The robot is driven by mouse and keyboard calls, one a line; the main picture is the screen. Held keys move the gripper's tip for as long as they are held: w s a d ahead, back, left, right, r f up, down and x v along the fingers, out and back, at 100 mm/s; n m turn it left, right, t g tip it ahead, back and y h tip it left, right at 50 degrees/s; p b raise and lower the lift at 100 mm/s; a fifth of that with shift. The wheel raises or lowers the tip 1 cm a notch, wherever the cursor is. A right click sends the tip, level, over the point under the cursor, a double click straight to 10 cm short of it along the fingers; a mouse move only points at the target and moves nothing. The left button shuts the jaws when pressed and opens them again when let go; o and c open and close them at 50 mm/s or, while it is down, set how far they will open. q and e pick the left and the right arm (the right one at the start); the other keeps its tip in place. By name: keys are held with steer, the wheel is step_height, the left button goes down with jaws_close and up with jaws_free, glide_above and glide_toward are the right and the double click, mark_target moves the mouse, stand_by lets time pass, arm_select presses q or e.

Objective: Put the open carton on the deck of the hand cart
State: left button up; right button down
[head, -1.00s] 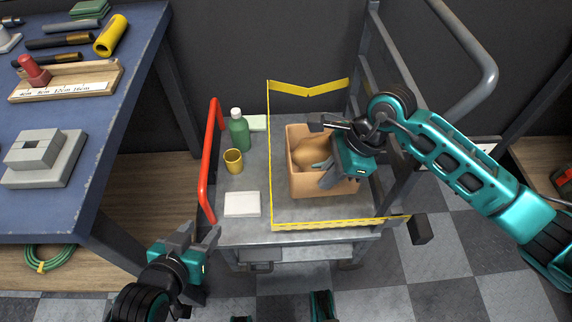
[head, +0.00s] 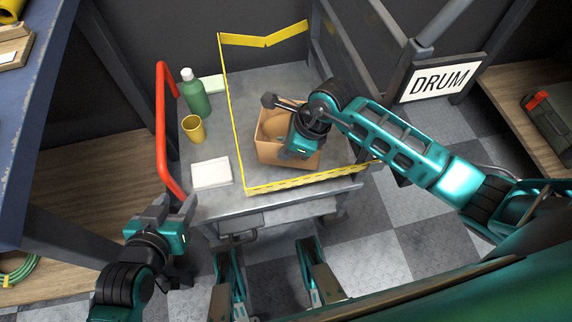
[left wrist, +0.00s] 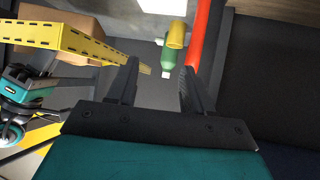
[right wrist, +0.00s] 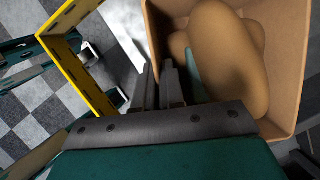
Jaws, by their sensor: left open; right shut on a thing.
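The open carton (head: 264,153) is a tan box with rounded brown objects inside. It is inside the yellow-edged area of the grey cart deck (head: 235,110); I cannot tell whether it rests on the deck or hangs just above it. My right gripper (head: 292,150) is shut on the carton's wall and hides part of the box. In the right wrist view the fingers (right wrist: 168,85) are at the wall of the carton (right wrist: 290,55). My left gripper (head: 172,208) is open and empty, outside the cart's front left corner. Its fingers (left wrist: 155,85) show apart in the left wrist view.
A green bottle (head: 198,97), a yellow cup (head: 193,129) and a white block (head: 211,173) stand on the deck's left side, beside a red rail (head: 161,120). A yellow strip (head: 310,178) edges the front. A DRUM sign (head: 442,80) is at the right.

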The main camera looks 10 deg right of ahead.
mark_target(287, 165)
step_height(287, 165, down, 2)
steer(key=shift+f, duration=0.1)
steer(key=shift+w+f+b, duration=0.1)
steer(key=shift+f+b, duration=0.2)
steer(key=shift+f, duration=0.5)
step_height(287, 165, down, 4)
steer(key=shift+r+b, duration=0.2)
steer(key=shift+b, duration=0.65)
arm_select(q)
steer(key=shift+w+d+f+h, duration=0.2)
steer(key=shift+w+d+h, duration=0.15)
steer(key=shift+d, duration=0.3)
arm_select(e)
steer(key=shift+f, duration=0.1)
steer(key=c, duration=1.2)
jaws_free()
steer(key=shift+f, duration=0.1)
steer(key=shift+c, duration=0.2)
arm_select(q)
steer(key=shift+a, duration=0.1)
